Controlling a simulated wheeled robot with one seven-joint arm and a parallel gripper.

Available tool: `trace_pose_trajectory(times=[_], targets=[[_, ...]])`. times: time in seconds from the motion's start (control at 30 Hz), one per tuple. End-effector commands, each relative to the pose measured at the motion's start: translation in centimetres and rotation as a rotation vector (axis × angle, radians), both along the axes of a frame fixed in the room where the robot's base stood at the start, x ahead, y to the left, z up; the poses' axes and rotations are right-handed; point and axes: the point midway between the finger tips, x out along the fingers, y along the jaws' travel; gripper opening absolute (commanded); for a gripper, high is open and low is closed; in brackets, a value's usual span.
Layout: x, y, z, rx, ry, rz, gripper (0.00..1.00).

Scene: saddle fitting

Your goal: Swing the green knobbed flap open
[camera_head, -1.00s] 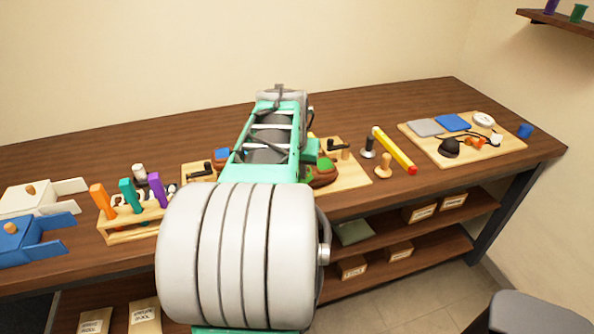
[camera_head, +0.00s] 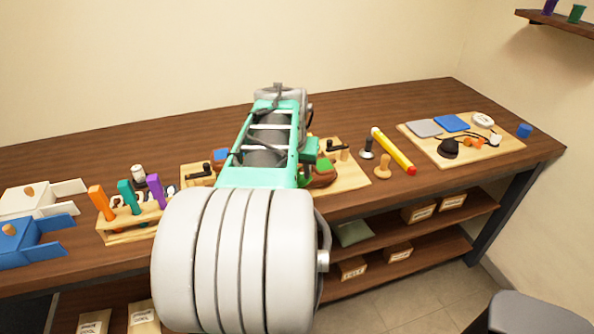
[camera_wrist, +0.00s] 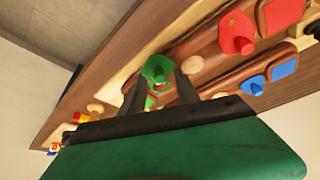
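The green knob (camera_wrist: 157,69) shows in the wrist view just beyond and between my fingertips. It sits over a brown saddle-like piece, with more green below it between the fingers. My gripper (camera_wrist: 161,84) has its two dark fingers apart, one on each side of the green part; contact cannot be told. In the head view my arm hides the gripper, and only a little green (camera_head: 324,164) shows on the brown piece right of the arm. How far the flap stands open cannot be told.
In the wrist view a red knobbed piece (camera_wrist: 238,36) and blue pieces (camera_wrist: 285,68) lie to the right. A tool rack (camera_head: 130,231) is on the left.

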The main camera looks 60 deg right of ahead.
Motion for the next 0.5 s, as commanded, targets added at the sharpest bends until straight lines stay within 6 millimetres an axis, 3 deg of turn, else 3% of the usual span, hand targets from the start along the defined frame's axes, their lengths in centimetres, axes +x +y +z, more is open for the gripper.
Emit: trace_pose_trajectory(times=[0.3,0.5], targets=[[-0.6,2.2,5.7,-0.004,-0.002,0.000,0.38],[-0.7,2.6,6.5,0.000,0.000,0.000,0.38]])
